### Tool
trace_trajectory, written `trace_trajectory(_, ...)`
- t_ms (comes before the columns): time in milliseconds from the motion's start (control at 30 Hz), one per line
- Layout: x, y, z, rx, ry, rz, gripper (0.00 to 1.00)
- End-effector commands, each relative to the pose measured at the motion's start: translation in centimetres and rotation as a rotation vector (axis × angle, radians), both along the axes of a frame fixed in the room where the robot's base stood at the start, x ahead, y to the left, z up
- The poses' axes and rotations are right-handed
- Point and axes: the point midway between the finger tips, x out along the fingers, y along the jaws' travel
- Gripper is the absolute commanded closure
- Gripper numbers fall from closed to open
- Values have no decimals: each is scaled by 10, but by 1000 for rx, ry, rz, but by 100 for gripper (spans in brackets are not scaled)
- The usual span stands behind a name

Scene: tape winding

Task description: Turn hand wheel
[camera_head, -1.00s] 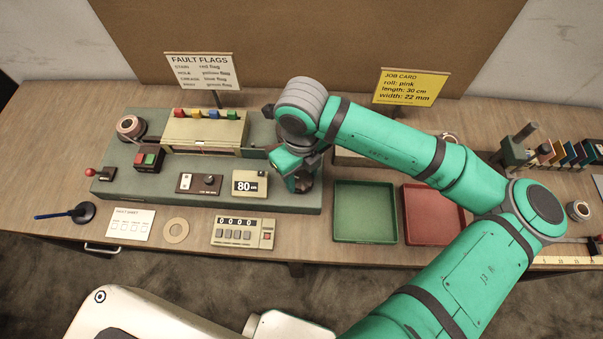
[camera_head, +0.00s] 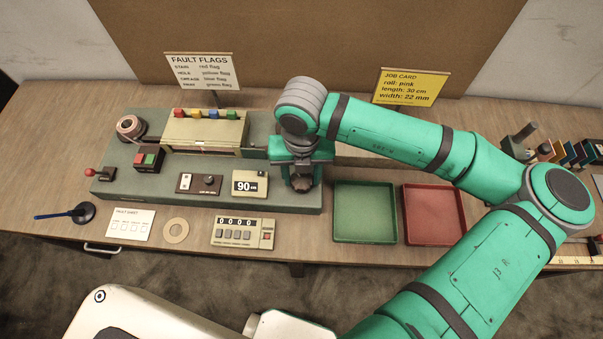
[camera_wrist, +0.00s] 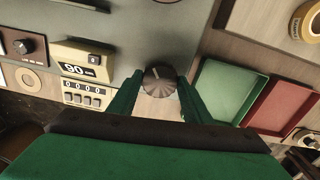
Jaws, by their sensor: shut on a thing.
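The hand wheel (camera_wrist: 159,80) is a round dark knob with a pale line on its face, at the right end of the grey-green machine (camera_head: 130,190). In the wrist view my gripper (camera_wrist: 158,84) has one finger on each side of it and is shut on it. In the head view my gripper (camera_head: 302,184) points down over the machine's right end and hides the wheel. The length display (camera_head: 249,184) on the machine reads 90 cm; it also shows in the wrist view (camera_wrist: 73,69).
A green tray (camera_head: 364,238) and a red tray (camera_head: 434,240) lie right of the machine. A counter (camera_head: 243,233) reading 0000 stands in front of it. The job card (camera_head: 411,87) at the back says pink, 30 cm, 22 mm. Coloured flags (camera_head: 212,114) stand on the machine.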

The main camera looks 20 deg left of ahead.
Motion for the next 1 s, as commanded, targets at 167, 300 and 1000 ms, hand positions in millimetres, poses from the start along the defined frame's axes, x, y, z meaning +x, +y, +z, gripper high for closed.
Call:
trace_trajectory(167, 2, 2, 1, 5, -5, -92, 78)
trace_trajectory(300, 2, 2, 1, 6, -5, -140, 78)
trace_trajectory(1000, 2, 2, 1, 7, -5, -175, 37)
